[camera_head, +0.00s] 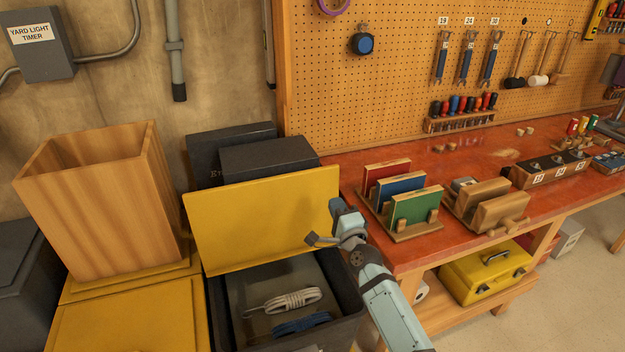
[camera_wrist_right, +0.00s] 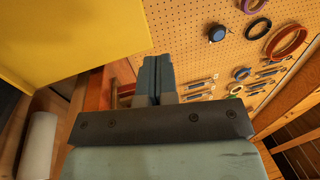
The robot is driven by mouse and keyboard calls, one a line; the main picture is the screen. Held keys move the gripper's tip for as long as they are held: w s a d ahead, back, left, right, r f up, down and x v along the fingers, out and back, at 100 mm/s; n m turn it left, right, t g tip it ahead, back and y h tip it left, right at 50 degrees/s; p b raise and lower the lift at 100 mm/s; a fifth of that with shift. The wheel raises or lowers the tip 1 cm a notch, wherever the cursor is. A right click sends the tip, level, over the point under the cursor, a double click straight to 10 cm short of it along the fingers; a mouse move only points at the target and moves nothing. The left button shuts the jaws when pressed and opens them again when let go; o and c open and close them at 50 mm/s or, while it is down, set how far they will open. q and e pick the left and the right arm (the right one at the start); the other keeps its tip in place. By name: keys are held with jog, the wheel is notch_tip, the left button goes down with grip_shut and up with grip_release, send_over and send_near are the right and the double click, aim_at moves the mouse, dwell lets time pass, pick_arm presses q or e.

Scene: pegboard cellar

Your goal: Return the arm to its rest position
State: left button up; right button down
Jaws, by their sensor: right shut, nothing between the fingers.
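My right arm (camera_head: 385,300) comes in from the lower right in the head view. My right gripper (camera_head: 340,207) is beside the right end of a raised yellow lid (camera_head: 262,225), at the front left of the red workbench. In the right wrist view the fingers of my right gripper (camera_wrist_right: 151,75) are together with nothing between them. The yellow lid also fills the upper left there (camera_wrist_right: 70,35). My left arm and gripper are not in view.
An open dark bin (camera_head: 217,310) below the lid holds a white coiled cord (camera_head: 292,300) and a blue one (camera_head: 302,323). The red workbench (camera_head: 450,160) carries a rack of coloured boards (camera_head: 415,208) and wooden blocks (camera_head: 500,212). A wooden box (camera_head: 100,215) stands left. A yellow toolbox (camera_head: 485,275) sits below the bench.

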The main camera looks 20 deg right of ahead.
jog(key=s+a+f+n+g+p, duration=0.2)
jog(key=s+f+n, duration=0.3)
jog(key=s, duration=0.7)
jog(key=s+a+f+n+g+y+p, duration=0.1)
jog(key=s+f+n+g, duration=0.3)
jog(key=s+n, duration=0.4)
jog(key=s+a+f+n+g+y+p, duration=0.1)
jog(key=s+a+f+n+g+p, duration=0.2)
jog(key=s, duration=1.4)
notch_tip(320, 180, down, 4)
jog(key=n, duration=0.4)
jog(key=shift+a+n, duration=0.3)
jog(key=shift+a, duration=0.05)
jog(key=shift+s+r, duration=0.1)
